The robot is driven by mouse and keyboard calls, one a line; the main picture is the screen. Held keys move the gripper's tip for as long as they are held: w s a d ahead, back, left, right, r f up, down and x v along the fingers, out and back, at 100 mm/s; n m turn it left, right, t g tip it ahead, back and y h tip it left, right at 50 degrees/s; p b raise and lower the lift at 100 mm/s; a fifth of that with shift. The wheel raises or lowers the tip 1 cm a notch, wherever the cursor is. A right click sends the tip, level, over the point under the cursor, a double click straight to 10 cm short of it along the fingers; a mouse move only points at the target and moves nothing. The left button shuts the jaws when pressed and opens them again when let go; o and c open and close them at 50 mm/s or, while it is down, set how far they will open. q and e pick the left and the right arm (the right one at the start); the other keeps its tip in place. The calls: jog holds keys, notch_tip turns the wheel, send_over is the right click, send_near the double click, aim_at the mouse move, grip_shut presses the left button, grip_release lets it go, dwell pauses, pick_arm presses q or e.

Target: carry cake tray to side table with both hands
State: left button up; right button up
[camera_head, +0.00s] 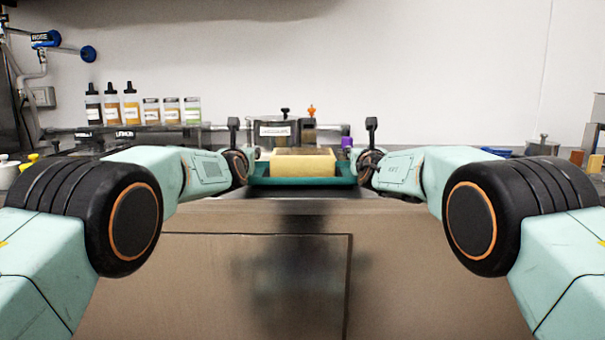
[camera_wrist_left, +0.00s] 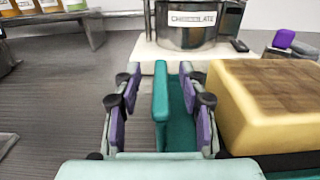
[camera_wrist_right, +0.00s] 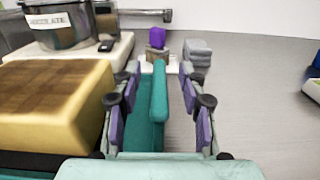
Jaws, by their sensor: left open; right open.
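The cake tray (camera_head: 303,183) is teal and sits on the counter straight ahead. A yellow block of cake with a brown top (camera_head: 303,165) lies on it; the cake also shows in the left wrist view (camera_wrist_left: 265,105) and the right wrist view (camera_wrist_right: 55,105). My left gripper (camera_wrist_left: 163,108) is open, its purple-padded fingers on either side of the tray's left rim. My right gripper (camera_wrist_right: 160,108) is open, its fingers on either side of the tray's right rim (camera_wrist_right: 159,92). I see gaps between the pads and the rims.
Behind the tray stands a steel pot labelled chocolate (camera_wrist_left: 190,22) on a pale base. Bottles and jars (camera_head: 140,105) line a shelf at the back left. A purple block (camera_wrist_right: 157,38) and grey blocks (camera_wrist_right: 197,52) stand behind right.

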pick_arm(q)
jog(key=shift+w, duration=0.4)
pick_arm(e)
jog(key=shift+w+f, duration=0.1)
jog(key=shift+w, duration=0.25)
pick_arm(q)
grip_shut()
pick_arm(e)
grip_shut()
pick_arm(q)
jog(key=shift+r, duration=0.2)
pick_arm(e)
jog(key=shift+r, duration=0.25)
jog(key=shift+w, duration=0.1)
